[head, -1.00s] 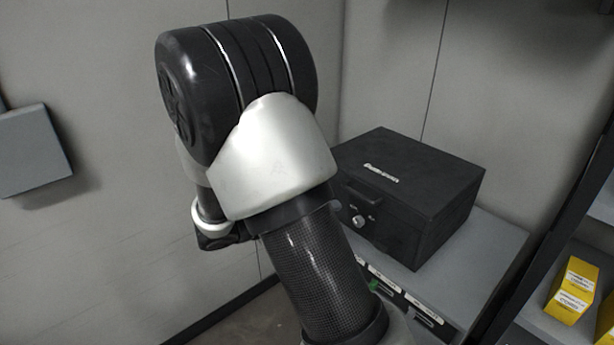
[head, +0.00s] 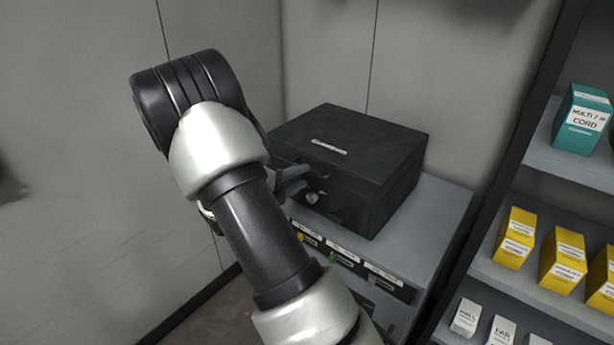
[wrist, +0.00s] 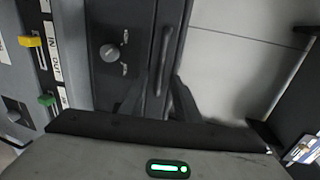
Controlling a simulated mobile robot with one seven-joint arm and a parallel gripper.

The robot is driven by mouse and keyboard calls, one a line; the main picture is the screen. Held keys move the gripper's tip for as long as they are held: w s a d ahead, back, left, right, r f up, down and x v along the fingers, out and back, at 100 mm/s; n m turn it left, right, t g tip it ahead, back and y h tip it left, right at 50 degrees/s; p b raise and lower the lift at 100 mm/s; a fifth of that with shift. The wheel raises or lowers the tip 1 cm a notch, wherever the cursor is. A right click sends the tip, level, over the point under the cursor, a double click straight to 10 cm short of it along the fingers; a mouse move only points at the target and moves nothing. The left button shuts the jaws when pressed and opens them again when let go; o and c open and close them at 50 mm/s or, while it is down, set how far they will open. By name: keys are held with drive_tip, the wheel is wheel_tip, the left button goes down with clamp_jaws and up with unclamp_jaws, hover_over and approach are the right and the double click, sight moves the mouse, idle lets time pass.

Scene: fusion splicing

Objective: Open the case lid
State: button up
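The black case (head: 375,165) sits on top of a grey cabinet, with its lid (head: 345,140) shut. Its front has a round latch knob (head: 312,197), which also shows in the wrist view (wrist: 110,52). The dark handle (wrist: 179,95) runs upright in the wrist picture, beside the lid seam. My gripper (head: 293,181) is at the front of the case by the handle. In the wrist view its two dark fingers (wrist: 168,100) are apart, one on each side of the handle. I cannot tell whether they touch it.
The cabinet (head: 440,215) has labelled slots with yellow and green tabs on its front. A shelf rack (head: 495,265) with yellow, white and teal boxes stands close on the right. Walls stand behind and to the left of the case.

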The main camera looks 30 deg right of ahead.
sight(310, 173)
drive_tip(key=shift+x, duration=1.9)
clamp_jaws()
